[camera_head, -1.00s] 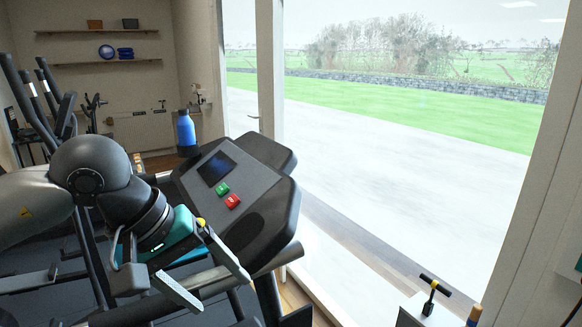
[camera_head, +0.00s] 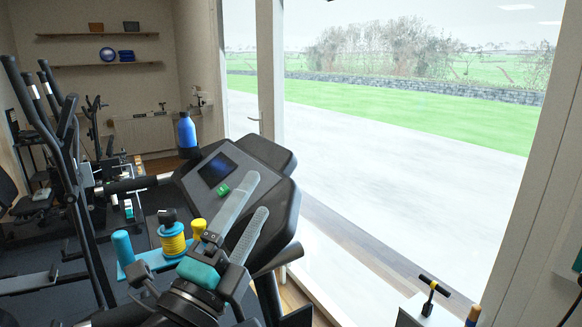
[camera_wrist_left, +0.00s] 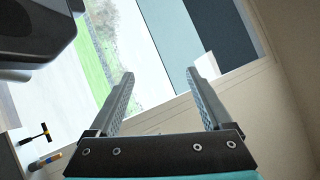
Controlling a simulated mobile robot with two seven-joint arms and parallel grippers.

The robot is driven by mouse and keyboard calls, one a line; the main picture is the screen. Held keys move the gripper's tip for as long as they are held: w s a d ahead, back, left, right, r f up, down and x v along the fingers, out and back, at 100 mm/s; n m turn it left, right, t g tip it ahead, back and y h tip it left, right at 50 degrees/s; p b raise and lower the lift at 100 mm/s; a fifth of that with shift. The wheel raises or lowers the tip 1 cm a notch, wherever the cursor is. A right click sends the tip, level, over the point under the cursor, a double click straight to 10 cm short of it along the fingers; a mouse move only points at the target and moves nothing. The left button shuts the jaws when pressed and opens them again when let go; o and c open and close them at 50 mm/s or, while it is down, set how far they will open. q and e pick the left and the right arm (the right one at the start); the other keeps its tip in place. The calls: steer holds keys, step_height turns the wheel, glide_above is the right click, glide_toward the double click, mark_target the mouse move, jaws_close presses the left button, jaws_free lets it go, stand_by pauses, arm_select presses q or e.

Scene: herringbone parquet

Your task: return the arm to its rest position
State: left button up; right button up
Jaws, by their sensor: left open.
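My left gripper (camera_head: 252,202) is in the lower middle of the head view, in front of the treadmill console (camera_head: 225,175). Its two grey fingers point up and are apart, with nothing between them. The left wrist view shows the same open fingers (camera_wrist_left: 160,88) with the window and wall beyond them. The fingers cover part of the console, and the red button is hidden behind them; the green button (camera_head: 223,190) shows. My right gripper is not in view.
A blue bottle (camera_head: 187,130) stands at the console's left. A teal tray (camera_head: 135,270) holding a yellow spool (camera_head: 172,238) lies left of my wrist. A black T-handled tool (camera_head: 431,291) stands at lower right. A large window fills the right.

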arm_select(q)
steer(key=s+a+f+n+g+y, duration=0.2)
steer(key=a+f+n+g+y, duration=0.25)
steer(key=f+n, duration=0.5)
steer(key=s+a+f+n+g+y, duration=0.25)
steer(key=a+f+n+y, duration=0.3)
steer(key=f, duration=0.75)
steer(key=s+f+n+g, duration=0.7)
steer(key=s+f+g, duration=0.3)
steer(key=s+f, duration=0.55)
steer(key=s+f+g+b, duration=0.1)
steer(key=s+f+b, duration=0.15)
steer(key=f, duration=1.15)
steer(key=s+f+g+b, duration=0.1)
steer(key=s+f+b, duration=0.15)
steer(key=f, duration=1.05)
steer(key=s+a+f+b, duration=0.1)
steer(key=s+f+b, duration=0.1)
steer(key=s+f, duration=0.5)
steer(key=s+a+f+g+b, duration=0.1)
steer(key=s+a+f+b, duration=0.1)
steer(key=s+f, duration=0.4)
step_height(320, 180, down, 5)
steer(key=shift+s+a+h+b, duration=0.15)
steer(key=shift+s+h+b, duration=0.2)
steer(key=shift+b, duration=0.5)
